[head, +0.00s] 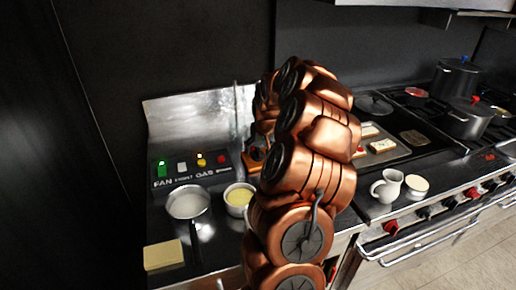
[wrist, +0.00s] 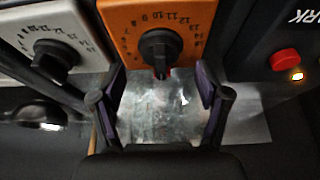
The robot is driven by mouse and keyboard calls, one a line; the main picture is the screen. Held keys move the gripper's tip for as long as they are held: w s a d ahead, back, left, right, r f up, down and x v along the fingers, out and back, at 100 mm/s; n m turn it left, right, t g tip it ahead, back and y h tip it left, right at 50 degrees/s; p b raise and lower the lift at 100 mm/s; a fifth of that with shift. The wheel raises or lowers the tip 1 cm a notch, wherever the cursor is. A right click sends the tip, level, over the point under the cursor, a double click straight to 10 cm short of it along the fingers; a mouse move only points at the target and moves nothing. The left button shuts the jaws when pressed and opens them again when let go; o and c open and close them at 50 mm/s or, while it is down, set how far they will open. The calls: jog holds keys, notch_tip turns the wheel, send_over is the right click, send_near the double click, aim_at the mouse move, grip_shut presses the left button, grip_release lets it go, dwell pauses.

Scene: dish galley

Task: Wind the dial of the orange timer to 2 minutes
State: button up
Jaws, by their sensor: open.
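The orange timer (wrist: 196,16) is at the top centre of the wrist view, with a black dial knob (wrist: 160,47) and printed numbers along an arc above the knob. A small red mark shows at the knob's lower end. My gripper (wrist: 165,82) is open, its two fingers apart on the left and right below the knob, not closed on it. In the head view a small orange part of the timer (head: 255,153) shows beside my copper arm, which hides most of it and the gripper.
A white timer (wrist: 75,22) with a black knob stands left of the orange one. A control panel with a red button (wrist: 284,60) is on the right. In the head view, a pan (head: 187,204), a yellow-filled bowl (head: 239,197) and a yellow block (head: 163,255) occupy the counter.

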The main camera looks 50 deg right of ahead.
jog(key=shift+x, duration=1.1)
jog(key=c, duration=1.2)
jog(key=shift+f+m+b, duration=0.25)
jog(key=shift+m+b, duration=0.15)
jog(key=shift+b, duration=0.75)
jog(key=b, duration=0.2)
jog(key=m+b, duration=0.1)
jog(key=b, duration=0.1)
jog(key=shift+f+m+g+h, duration=0.2)
jog(key=shift+m+g+h, duration=0.1)
jog(key=shift+h, duration=0.1)
jog(key=m+g+b, duration=0.1)
jog(key=m+b, duration=0.1)
jog(key=b, duration=0.3)
jog(key=shift+m+h, duration=0.3)
jog(key=shift+m, duration=0.1)
jog(key=shift+r+m+b, duration=0.2)
jog(key=shift+m+b, duration=0.5)
jog(key=shift+b, duration=0.55)
jog(key=shift+a+r+g, duration=0.1)
jog(key=shift+g, duration=0.2)
